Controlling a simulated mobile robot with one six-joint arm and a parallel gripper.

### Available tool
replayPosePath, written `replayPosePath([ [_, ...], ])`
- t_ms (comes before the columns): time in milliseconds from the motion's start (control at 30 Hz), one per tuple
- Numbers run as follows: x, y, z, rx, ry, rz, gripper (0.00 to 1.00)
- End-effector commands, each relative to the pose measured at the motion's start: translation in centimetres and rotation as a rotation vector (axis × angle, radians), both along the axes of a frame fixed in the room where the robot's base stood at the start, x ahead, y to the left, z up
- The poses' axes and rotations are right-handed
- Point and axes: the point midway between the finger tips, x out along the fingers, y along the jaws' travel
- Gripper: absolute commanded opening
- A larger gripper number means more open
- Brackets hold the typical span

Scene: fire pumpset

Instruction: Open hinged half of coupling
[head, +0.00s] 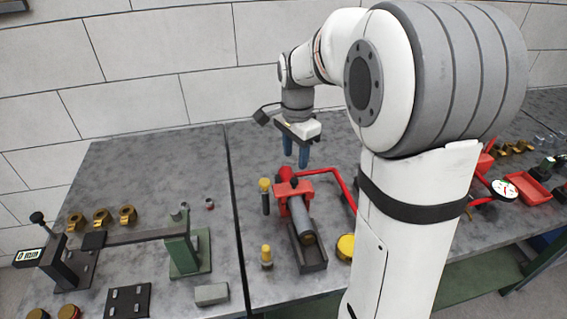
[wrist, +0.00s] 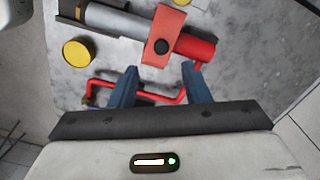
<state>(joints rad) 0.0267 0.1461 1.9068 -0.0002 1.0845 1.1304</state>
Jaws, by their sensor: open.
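The coupling shows as a red block (head: 291,190) with a black knob around the junction of a grey cylinder (head: 302,222) and a red pipe end. In the wrist view the red coupling piece (wrist: 168,25) lies across the cylinder (wrist: 115,20), its black knob (wrist: 162,46) facing the camera. I cannot tell which part is the hinged half, or whether it is open. My gripper (head: 296,160) is open and empty, its blue fingers pointing down above and behind the coupling. In the wrist view the gripper (wrist: 160,72) has its fingertips apart, near the knob but not visibly touching it.
A bent red pipe (wrist: 178,92) passes below the fingers in the wrist view. A dark cradle (head: 308,255) holds the cylinder. Yellow-topped posts (head: 265,186) (head: 267,256) and a yellow cap (head: 346,246) stand close by. A green stand (head: 182,246) is on the left table.

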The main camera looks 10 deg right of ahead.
Motion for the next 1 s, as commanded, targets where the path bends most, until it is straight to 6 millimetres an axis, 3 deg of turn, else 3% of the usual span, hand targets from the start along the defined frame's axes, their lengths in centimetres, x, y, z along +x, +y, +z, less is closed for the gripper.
replayPosePath([
  [533, 0.3, 0.1, -7.1, 0.000, 0.007, -0.023, 0.43],
  [900, 0.3, 0.1, -7.9, 0.001, 0.004, -0.022, 0.43],
  [1000, 0.3, 0.1, -7.9, 0.000, 0.004, -0.022, 0.36],
])
